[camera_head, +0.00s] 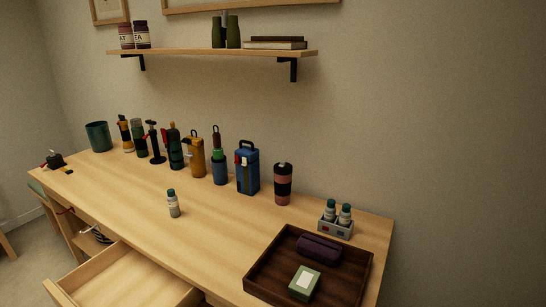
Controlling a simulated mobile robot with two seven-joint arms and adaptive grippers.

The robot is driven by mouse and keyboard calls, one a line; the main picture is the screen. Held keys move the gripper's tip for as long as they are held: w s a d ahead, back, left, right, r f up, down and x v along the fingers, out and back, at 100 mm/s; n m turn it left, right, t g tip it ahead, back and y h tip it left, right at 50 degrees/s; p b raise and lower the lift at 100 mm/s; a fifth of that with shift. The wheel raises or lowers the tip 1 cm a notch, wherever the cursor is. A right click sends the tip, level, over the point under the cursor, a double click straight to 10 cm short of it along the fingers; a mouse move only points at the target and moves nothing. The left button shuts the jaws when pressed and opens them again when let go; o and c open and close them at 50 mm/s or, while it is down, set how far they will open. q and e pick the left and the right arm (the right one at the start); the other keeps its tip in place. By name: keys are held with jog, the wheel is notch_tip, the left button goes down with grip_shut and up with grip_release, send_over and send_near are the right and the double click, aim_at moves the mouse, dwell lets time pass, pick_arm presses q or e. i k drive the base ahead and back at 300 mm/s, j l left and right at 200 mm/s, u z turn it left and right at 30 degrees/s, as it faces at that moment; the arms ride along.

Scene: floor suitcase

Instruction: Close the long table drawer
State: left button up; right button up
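The long table drawer (130,280) is pulled out from the front of the wooden table (130,195), at the lower left of the head view. Its light wooden floor and left side wall show, and the part I see looks empty. Its front is cut off by the bottom edge of the picture. Neither of my grippers is in view.
A dark tray (262,270) with a purple case (319,247) and a green box (304,283) lies at the table's right end. A small bottle (173,204) stands near the middle. Several bottles and tools line the back. A chair (72,232) stands left of the drawer.

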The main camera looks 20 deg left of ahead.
aim_at(119, 275)
jog(key=u, duration=2.05)
